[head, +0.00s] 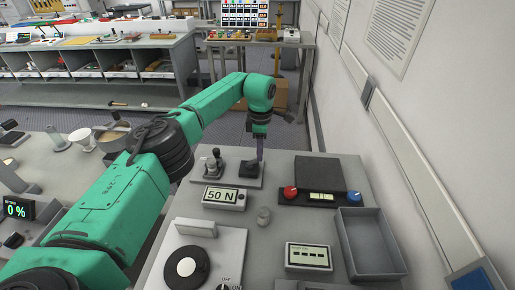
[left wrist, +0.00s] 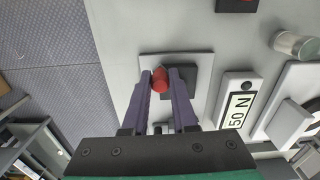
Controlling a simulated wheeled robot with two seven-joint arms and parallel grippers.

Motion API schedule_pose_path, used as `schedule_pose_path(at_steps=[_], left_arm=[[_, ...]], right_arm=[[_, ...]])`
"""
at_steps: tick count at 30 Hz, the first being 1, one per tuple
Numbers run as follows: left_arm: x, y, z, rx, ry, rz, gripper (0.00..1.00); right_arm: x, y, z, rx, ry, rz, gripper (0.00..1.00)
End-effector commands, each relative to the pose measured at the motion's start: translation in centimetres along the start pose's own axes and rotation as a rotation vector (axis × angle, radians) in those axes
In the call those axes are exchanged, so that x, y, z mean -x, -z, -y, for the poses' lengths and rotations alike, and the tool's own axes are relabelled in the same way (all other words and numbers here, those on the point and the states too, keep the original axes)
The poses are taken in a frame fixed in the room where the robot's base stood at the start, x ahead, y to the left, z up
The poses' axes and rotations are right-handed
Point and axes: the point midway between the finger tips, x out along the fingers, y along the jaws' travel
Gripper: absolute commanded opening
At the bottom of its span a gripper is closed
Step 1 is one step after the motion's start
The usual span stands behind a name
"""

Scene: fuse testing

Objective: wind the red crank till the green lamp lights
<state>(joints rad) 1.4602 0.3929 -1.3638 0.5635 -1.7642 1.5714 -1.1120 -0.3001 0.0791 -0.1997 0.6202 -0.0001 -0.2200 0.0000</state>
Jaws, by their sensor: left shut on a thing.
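My left gripper (head: 260,150) reaches down over a dark block (head: 249,169) on a pale base plate at the far end of the bench. In the left wrist view its purple fingers (left wrist: 161,74) are shut on a red knob, which I take for the crank's handle (left wrist: 160,84). The dark block (left wrist: 189,84) and the pale plate (left wrist: 202,55) show beside and below it. The crank's arm is hidden by the fingers. In the head view the red handle is hidden too. I see no lit green lamp in either view. My right gripper is not in view.
A "50 N" display (head: 224,197) stands close in front of the plate. A dark device with a red knob (head: 290,191) and a blue knob (head: 354,196), and a grey tray (head: 369,245), lie right, near the wall.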

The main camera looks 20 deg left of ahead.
Motion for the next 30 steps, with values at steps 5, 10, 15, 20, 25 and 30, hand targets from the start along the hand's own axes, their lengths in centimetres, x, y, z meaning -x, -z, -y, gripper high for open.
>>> schedule_pose_path(at_steps=[5, 10, 15, 20, 25, 30], left_arm=[[0.3, -0.4, 0.5, -0.166, -0.005, 0.003, 0.00], [0.2, -0.7, 1.1, -0.327, -0.005, 0.003, 0.00], [0.2, -0.8, 1.8, -0.489, -0.005, 0.002, 0.00], [0.2, -0.8, 2.5, -0.640, -0.005, 0.002, 0.00], [0.2, -0.8, 3.1, -0.794, -0.004, 0.002, 0.00], [0.2, -0.6, 3.7, -0.927, -0.004, 0.002, 0.00]], right_arm=[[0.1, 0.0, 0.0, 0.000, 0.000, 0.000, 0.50], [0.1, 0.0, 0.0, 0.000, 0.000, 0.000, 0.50], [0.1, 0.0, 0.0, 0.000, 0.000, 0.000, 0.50], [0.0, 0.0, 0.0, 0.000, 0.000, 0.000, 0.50], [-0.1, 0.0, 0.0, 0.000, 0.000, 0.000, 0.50], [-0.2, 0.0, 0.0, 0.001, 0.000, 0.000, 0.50]])
